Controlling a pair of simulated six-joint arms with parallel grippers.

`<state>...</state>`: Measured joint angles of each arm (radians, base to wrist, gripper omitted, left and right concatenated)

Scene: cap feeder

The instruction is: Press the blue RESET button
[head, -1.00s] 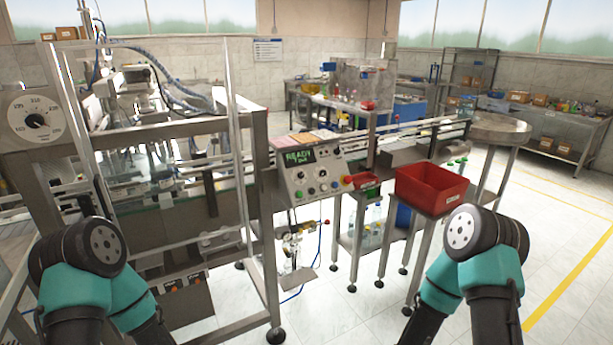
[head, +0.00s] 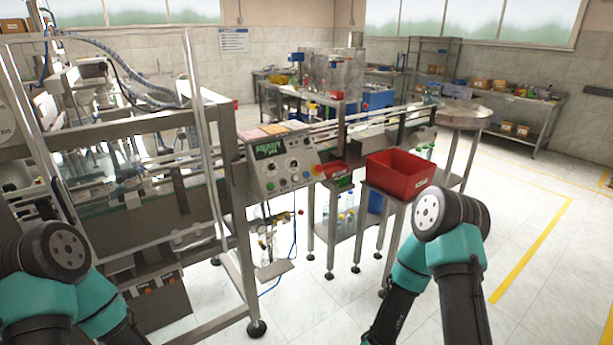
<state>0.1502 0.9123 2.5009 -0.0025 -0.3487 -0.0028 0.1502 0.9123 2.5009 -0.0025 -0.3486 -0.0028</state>
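The control panel (head: 283,161) stands at the right end of the machine frame, a little left of the picture's middle. It has a dark display with green text (head: 270,149), several knobs and a row of small buttons along its lower edge. A green button (head: 270,186) shows at the left of that row. Teal and black links of both my arms show at the bottom left and bottom right, apart from the panel. Neither gripper is in the picture.
A red knob (head: 318,169) sits by the panel's right edge. The clear guard and metal frame (head: 130,123) stand left. Open floor lies in front.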

